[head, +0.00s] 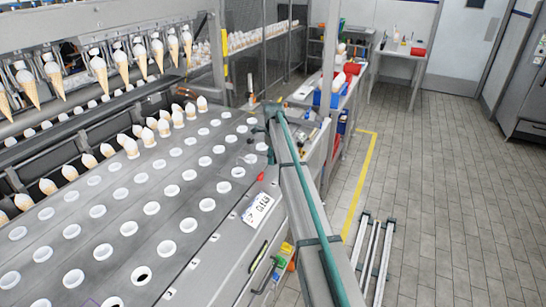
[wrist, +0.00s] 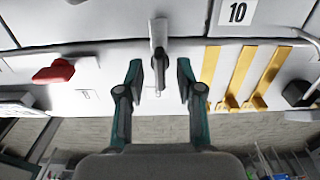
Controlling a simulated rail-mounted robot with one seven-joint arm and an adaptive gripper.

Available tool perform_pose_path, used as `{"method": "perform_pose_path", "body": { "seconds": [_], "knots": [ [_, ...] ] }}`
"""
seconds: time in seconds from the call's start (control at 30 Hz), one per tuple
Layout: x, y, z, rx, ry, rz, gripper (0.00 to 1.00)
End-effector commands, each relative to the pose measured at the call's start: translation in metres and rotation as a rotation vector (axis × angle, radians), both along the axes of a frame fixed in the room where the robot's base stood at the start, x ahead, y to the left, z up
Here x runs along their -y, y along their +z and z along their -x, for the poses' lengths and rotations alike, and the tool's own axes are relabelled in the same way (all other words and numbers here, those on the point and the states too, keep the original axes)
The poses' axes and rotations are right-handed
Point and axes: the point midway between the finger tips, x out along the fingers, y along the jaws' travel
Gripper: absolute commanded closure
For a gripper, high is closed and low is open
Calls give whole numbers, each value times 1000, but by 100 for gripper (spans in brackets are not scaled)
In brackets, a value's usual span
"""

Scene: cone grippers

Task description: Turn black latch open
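In the wrist view my gripper (wrist: 159,76) is open, its two dark and teal fingers spread apart. A narrow grey latch-like handle (wrist: 158,48) with a darker lower end hangs from a pale panel and shows between the fingertips. I cannot tell whether the fingers touch it, and there is clear space on both sides of it in the picture. It looks more grey than black here, so I cannot be sure it is the black latch. A separate black fitting (wrist: 299,93) sits at the right edge. I cannot make out my gripper in the head view.
In the wrist view a red knob (wrist: 54,71) is on the left, yellow strips (wrist: 238,75) on the right, and a "10" label (wrist: 237,12) above. In the head view the perforated cone conveyor (head: 130,205) fills the left; tiled floor (head: 455,190) is open at right.

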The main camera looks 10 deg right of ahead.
Motion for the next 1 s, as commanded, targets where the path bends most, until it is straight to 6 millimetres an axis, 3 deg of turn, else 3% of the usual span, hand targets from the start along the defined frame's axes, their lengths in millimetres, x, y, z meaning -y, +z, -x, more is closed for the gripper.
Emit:
{"method": "perform_pose_path", "body": {
  "seconds": [0.3, 0.53, 1.0],
  "knots": [
    [0, -3, 0, 0, 0, 0, 64],
    [0, -3, 0, 0, 0, 0, 100],
    [0, -3, 0, 0, 47, 0, 100]
  ]
}}
